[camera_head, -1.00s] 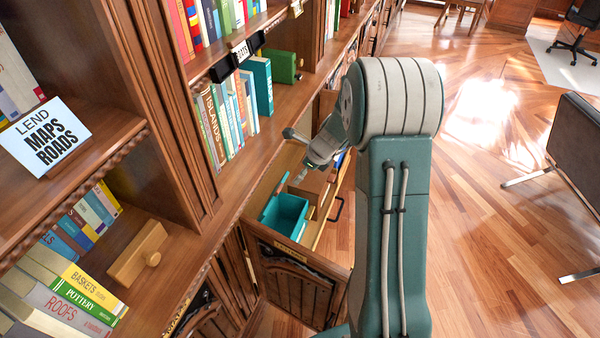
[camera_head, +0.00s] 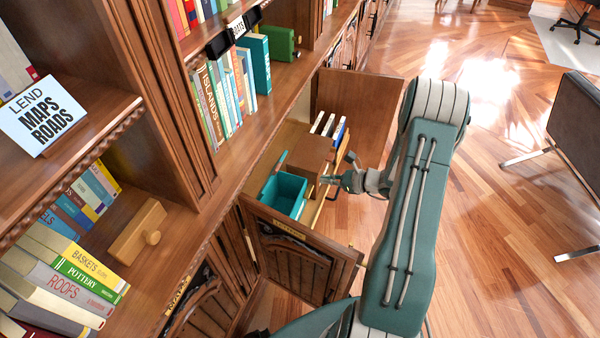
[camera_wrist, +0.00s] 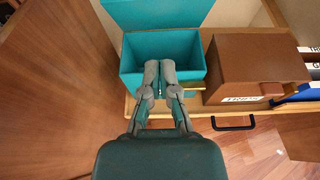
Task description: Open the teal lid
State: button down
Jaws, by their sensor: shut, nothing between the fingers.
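The teal box (camera_head: 284,193) sits in a pulled-out wooden drawer. Its teal lid (camera_head: 267,188) stands raised at the back edge, and the box's hollow inside shows. In the wrist view the teal lid (camera_wrist: 158,12) stands up behind the open teal box (camera_wrist: 160,62). My gripper (camera_head: 328,180) is in front of the drawer, apart from the lid. In the wrist view my gripper (camera_wrist: 160,66) is shut and empty, its fingertips overlapping the box's near wall. I cannot tell if they touch it.
A brown wooden box (camera_wrist: 250,68) stands right of the teal box, with files (camera_head: 328,126) beyond it. A black handle (camera_wrist: 233,123) is on the drawer front. Open cabinet doors flank the drawer: a near one (camera_head: 290,262) and a far one (camera_head: 362,108).

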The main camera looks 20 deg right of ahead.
send_near(271, 177)
jog(key=w+d+f, duration=0.1)
jog(key=w+f, duration=0.2)
jog(key=f, duration=0.1)
jog(key=w+a+r, duration=0.2)
jog(key=w, duration=0.1)
jog(key=shift+a, duration=0.35)
jog(key=shift+r, duration=0.1)
jog(key=w+a, duration=0.1)
jog(key=w+a+r+g+h, duration=0.2)
jog(key=shift+w+a, duration=0.2)
jog(key=shift+a, duration=0.1)
jog(key=shift+w+a+r, duration=0.15)
jog(key=shift+w+a, duration=0.05)
jog(key=shift+d, duration=0.15)
